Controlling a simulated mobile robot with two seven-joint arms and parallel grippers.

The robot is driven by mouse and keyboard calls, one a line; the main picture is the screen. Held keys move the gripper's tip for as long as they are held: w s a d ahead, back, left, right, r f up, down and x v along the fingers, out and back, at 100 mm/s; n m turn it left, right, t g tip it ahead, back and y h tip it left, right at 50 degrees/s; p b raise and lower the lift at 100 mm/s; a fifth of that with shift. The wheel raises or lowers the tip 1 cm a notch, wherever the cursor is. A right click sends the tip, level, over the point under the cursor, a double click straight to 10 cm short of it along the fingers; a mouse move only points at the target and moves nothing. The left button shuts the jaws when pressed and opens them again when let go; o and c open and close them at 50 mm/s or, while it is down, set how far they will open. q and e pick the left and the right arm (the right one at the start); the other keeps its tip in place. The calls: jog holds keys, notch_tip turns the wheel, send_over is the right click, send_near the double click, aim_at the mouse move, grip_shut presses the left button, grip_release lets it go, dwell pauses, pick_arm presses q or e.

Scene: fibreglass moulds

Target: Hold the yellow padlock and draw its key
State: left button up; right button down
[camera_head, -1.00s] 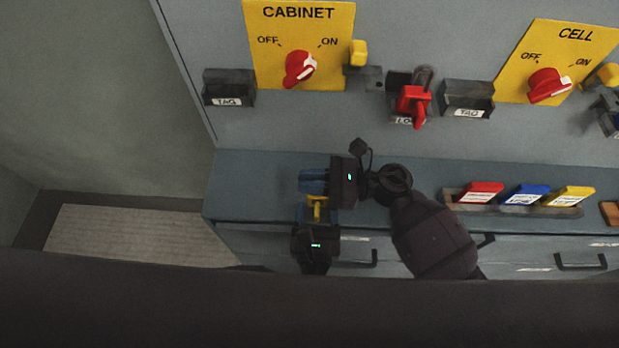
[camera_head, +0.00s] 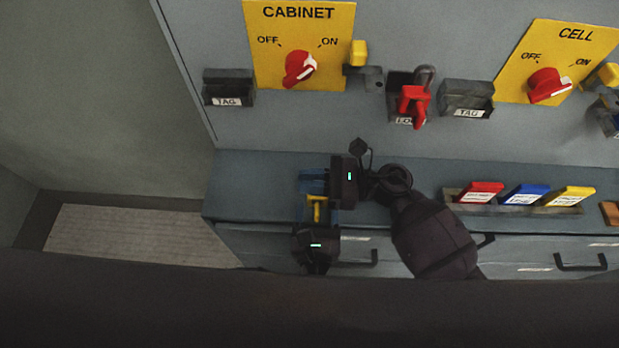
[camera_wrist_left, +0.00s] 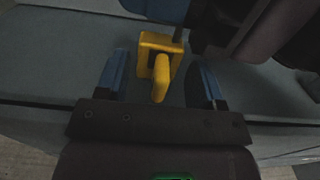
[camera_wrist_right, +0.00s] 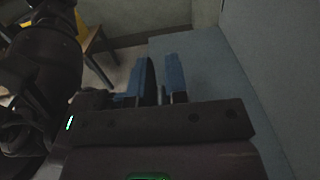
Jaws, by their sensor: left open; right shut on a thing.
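The yellow padlock (camera_head: 316,207) hangs in the air in front of the grey cabinet's ledge, below my right gripper's fingers. My right gripper (camera_head: 313,184) comes from the right and is shut on the padlock, apparently at its grey shackle (camera_wrist_left: 178,35). In the left wrist view the yellow padlock body (camera_wrist_left: 147,41) has a yellow key (camera_wrist_left: 160,78) standing out of it towards my left gripper. My left gripper (camera_wrist_left: 160,82) is open, with one blue finger on each side of the key and a gap to both. The right wrist view hides the padlock body.
CABINET (camera_head: 300,45) and CELL (camera_head: 545,60) switches have red knobs. A tray (camera_head: 520,210) of coloured tags lies right on the ledge. Drawer handles (camera_head: 580,263) project below.

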aim_at(317, 221)
pick_arm(q)
grip_shut()
dwell(0.3)
jog(key=shift+s, duration=0.1)
jog(key=shift+s, duration=2.9)
pick_arm(e)
jog(key=c, duration=1.1)
grip_release()
jog(key=shift+o, duration=0.2)
jog(key=shift+d, duration=0.1)
